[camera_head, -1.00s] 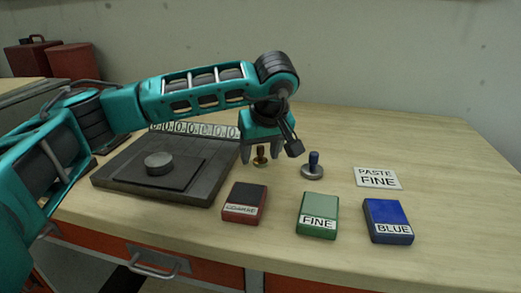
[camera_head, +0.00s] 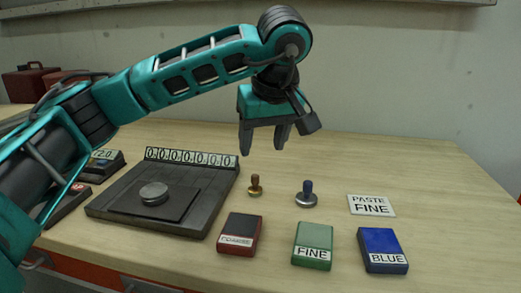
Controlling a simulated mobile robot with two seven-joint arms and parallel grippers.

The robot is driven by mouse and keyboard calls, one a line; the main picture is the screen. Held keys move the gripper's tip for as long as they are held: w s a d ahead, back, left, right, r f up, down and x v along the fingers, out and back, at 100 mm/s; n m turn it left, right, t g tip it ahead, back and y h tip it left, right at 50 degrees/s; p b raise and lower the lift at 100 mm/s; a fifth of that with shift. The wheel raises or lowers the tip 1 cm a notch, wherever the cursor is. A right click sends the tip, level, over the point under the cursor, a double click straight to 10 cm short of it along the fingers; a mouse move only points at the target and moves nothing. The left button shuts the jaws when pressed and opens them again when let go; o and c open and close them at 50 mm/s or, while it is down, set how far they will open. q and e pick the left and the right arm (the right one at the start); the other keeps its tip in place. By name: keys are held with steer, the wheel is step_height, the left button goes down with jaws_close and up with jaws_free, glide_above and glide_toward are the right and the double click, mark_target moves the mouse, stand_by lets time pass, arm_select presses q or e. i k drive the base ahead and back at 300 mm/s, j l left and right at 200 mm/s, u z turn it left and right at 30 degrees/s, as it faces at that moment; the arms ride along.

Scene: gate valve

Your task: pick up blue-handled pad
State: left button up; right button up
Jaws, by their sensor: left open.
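My left gripper (camera_head: 264,144) is open and empty, pointing down. It hangs in the air above and to the left of the pad, apart from it. A smaller brass-coloured pad (camera_head: 255,185) with a brown handle stands just left of the blue-handled one. My right gripper does not show.
In front stand a dark red-black box (camera_head: 239,234), a green FINE box (camera_head: 313,246) and a BLUE box (camera_head: 382,250). A PASTE FINE card (camera_head: 371,205) lies at the right. A dark plate with a round disc (camera_head: 154,193) is at the left, with a counter strip (camera_head: 190,157) behind it.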

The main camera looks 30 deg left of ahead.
mark_target(305, 199)
steer(key=k, duration=1)
